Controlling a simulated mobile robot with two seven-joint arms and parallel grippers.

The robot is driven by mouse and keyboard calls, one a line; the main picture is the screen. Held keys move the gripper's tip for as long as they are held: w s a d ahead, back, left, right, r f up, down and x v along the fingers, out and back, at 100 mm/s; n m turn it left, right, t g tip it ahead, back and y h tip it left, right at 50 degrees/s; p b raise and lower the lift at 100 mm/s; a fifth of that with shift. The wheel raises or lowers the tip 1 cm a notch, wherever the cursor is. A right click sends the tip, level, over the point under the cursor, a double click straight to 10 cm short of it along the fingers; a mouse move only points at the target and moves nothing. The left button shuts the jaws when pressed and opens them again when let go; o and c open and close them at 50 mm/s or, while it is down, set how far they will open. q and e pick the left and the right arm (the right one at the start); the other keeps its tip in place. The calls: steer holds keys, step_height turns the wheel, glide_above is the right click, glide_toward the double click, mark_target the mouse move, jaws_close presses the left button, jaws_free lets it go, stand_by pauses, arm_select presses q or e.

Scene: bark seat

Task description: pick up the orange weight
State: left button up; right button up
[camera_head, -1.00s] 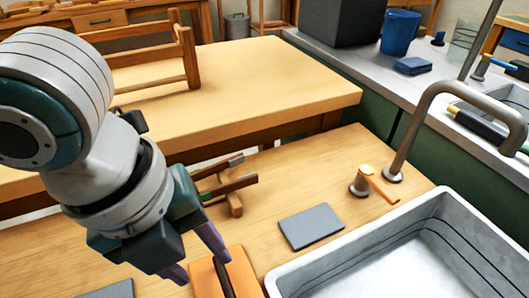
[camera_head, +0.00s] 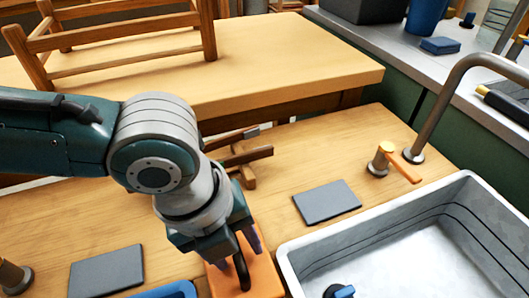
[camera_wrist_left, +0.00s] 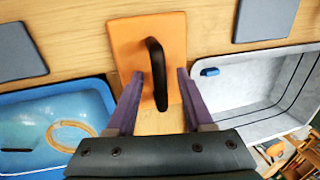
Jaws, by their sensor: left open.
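The orange weight (camera_head: 262,279) is a flat orange block with a black upright handle. It lies on the wooden bench left of the grey sink, partly hidden by my left gripper in the head view. In the left wrist view the orange weight (camera_wrist_left: 172,30) shows with its black handle (camera_wrist_left: 157,75) rising toward the camera. My left gripper (camera_head: 250,252) is open above the weight. In the wrist view the handle appears between the two purple fingers of the left gripper (camera_wrist_left: 158,98), and I see no clear contact. My right gripper is not in view.
The grey sink (camera_head: 470,185) stands close at the right, with a bent metal faucet (camera_head: 424,130) behind it. Grey slabs (camera_head: 327,202) lie flat on the bench. A blue basin (camera_wrist_left: 95,92) is at the left in the wrist view. A wooden clamp (camera_head: 247,158) lies behind the gripper.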

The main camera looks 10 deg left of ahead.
arm_select(q)
jaws_close()
stand_by(1.3)
